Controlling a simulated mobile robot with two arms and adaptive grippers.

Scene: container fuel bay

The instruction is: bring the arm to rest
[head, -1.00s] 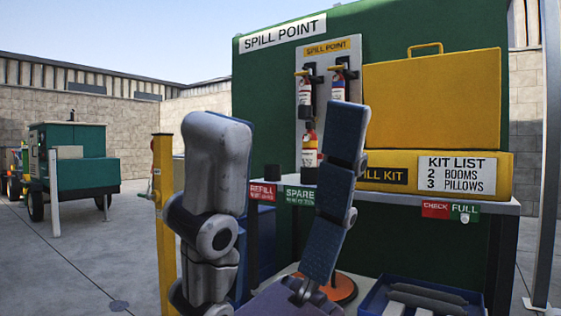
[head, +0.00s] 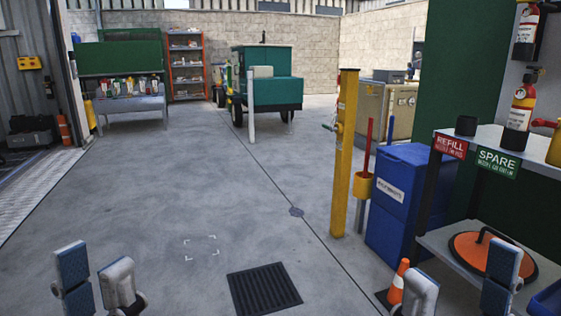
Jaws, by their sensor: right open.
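My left gripper (head: 96,270) is low at the left of the head view, above the floor. Its fingers, one with a blue face and one grey, stand apart with nothing seen between them. My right gripper (head: 460,272) is at the bottom right, its fingers wide apart and empty. It appears in front of the lower shelf and the orange round object (head: 475,257); whether it touches anything there I cannot tell. Both arms are cut off by the bottom edge.
A small orange cone (head: 398,285) appears close beside my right gripper. Blue bins (head: 405,210), a yellow post (head: 345,150) and the upper shelf (head: 520,160) with extinguishers stand on the right. A floor grate (head: 264,290) lies between the grippers. Open floor (head: 190,190) extends ahead.

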